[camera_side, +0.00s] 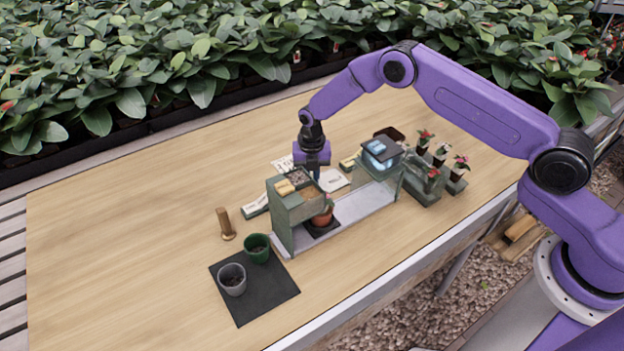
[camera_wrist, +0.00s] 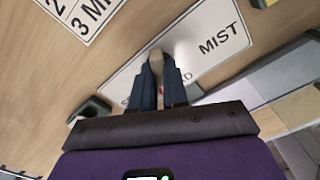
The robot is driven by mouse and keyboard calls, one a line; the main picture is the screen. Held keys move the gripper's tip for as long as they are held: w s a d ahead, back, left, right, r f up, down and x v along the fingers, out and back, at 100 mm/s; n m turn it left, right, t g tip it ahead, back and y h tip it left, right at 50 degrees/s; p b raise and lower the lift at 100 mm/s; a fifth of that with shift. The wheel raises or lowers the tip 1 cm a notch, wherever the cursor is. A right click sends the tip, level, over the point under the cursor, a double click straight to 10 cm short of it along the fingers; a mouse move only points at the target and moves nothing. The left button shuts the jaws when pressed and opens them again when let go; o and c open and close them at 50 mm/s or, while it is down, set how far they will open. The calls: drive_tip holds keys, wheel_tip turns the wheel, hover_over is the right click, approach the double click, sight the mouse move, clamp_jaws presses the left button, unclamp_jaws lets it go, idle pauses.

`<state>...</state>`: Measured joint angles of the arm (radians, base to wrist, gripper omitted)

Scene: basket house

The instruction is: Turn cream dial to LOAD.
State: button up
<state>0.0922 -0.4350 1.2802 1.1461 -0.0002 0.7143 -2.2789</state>
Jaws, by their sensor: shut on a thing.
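In the wrist view, the cream dial (camera_wrist: 156,56) shows as a small pale knob between my fingertips. My gripper (camera_wrist: 158,72) is shut on it. The dial stands at a white label plate (camera_wrist: 212,50) that reads MIST at the right. A second word, ending in D, is partly hidden behind my fingers. Which word the dial points to cannot be told. In the side view, my gripper (camera_side: 316,174) reaches down behind the green box unit (camera_side: 287,220), and the dial is hidden there.
A card reading 3 MIN (camera_wrist: 88,14) lies beside the plate. In the side view, potted flowers (camera_side: 440,157) stand right, and a green pot (camera_side: 257,248) and grey pot (camera_side: 232,280) stand at a black mat (camera_side: 265,298).

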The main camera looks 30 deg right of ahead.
drive_tip(key=shift+f, duration=0.15)
drive_tip(key=n, duration=0.6)
drive_tip(key=shift+s, duration=0.1)
drive_tip(key=o, duration=1.4)
drive_tip(key=shift+o, duration=0.2)
drive_tip(key=shift+r, duration=3.6)
